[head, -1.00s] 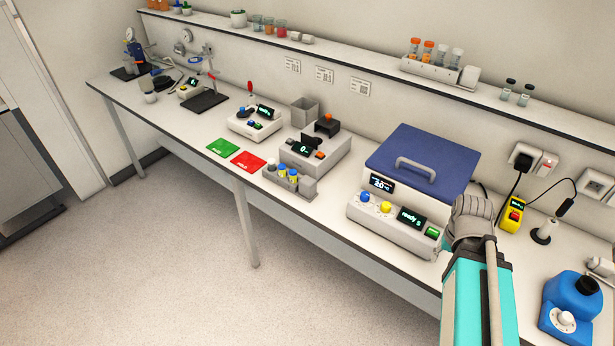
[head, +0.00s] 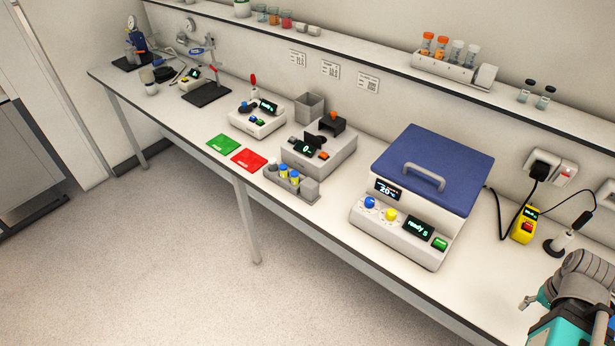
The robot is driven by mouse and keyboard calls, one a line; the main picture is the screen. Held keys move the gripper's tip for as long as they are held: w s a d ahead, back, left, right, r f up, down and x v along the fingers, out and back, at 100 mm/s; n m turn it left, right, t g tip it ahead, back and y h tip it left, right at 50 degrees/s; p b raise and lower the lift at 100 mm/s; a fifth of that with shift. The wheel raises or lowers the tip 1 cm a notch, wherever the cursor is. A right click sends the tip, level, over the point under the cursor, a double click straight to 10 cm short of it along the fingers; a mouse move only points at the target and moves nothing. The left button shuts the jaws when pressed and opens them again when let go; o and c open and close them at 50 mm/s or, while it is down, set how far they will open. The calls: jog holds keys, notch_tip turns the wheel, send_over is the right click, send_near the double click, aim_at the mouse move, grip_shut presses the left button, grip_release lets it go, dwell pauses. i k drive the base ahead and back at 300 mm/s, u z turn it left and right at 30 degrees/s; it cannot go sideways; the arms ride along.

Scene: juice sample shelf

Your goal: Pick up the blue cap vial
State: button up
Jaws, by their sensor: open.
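The blue cap vial (head: 283,171) stands in a small grey rack (head: 303,194) near the front edge of the bench, in the head view. Its cap is blue and its body looks yellowish; the rack hides its lower part. A grey-capped vial (head: 272,164) and another blue-and-yellow vial (head: 294,177) stand beside it. My gripper (head: 529,302) shows only as a small grey tip at the lower right, far to the right of the rack. It is open and apart from the vials; most of it is hidden or too small to make out.
Behind the rack is a grey device (head: 318,158) with a display. A blue-lidded machine (head: 425,205) stands between the rack and my arm. Green (head: 223,143) and red (head: 249,160) mats lie left of the rack. The wall shelf (head: 390,68) holds several tubes. A yellow device (head: 523,226) stands at right.

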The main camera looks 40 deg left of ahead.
aim_at(294, 174)
jog(key=z, duration=0.15)
jog(key=k, duration=1.15)
jog(key=u, duration=1.45)
jog(key=i, duration=0.6)
jog(key=u, duration=0.1)
